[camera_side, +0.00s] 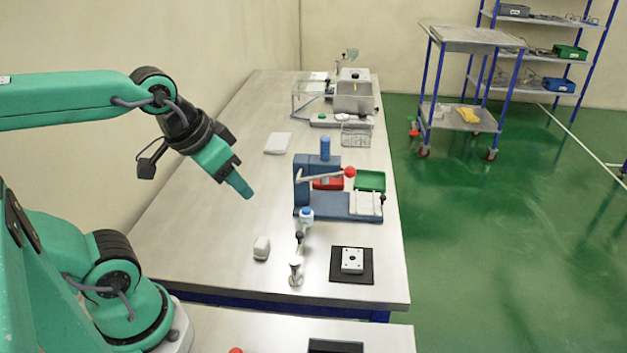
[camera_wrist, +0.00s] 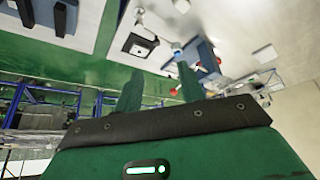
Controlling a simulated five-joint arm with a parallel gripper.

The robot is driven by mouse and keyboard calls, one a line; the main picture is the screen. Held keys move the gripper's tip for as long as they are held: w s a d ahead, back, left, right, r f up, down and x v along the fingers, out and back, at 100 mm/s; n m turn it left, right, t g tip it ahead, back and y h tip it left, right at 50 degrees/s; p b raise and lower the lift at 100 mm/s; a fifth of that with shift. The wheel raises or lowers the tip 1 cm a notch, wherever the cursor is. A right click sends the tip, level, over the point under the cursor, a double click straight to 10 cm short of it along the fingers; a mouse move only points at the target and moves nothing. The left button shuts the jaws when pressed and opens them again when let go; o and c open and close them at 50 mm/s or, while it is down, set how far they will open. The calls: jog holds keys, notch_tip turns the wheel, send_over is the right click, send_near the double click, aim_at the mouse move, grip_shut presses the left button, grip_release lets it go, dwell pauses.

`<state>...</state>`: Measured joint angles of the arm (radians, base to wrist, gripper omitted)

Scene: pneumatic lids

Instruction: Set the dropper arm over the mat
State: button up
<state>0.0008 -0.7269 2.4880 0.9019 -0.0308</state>
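The dropper arm (camera_side: 299,242) stands on a small post with a round base on the bench. Its blue-topped end points away toward the blue press, to the left of the mat and apart from it. The black mat (camera_side: 366,277) lies near the bench's front right corner with a white plate with dark holes (camera_side: 352,260) on it. Mat (camera_wrist: 127,44) and plate also show in the wrist view. My gripper (camera_side: 243,188) is above the bench, left of the dropper arm and touching nothing. The wrist view shows its fingers (camera_wrist: 158,88) apart with nothing between them.
A blue press (camera_side: 303,190) with a red-knobbed lever stands behind the dropper arm, with red and green trays (camera_side: 370,181) beside it. Clear boxes and a grey unit (camera_side: 353,97) stand farther back. The bench's left side is mostly clear.

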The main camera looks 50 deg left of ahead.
jog(key=w+n, duration=0.1)
jog(key=n+g, duration=0.5)
jog(key=n, duration=0.6)
send_over(299, 233)
jog(key=shift+f, duration=4.5)
jog(key=shift+f, duration=0.1)
jog(key=shift+f, duration=3.85)
jog(key=shift+c, duration=0.2)
grip_shut()
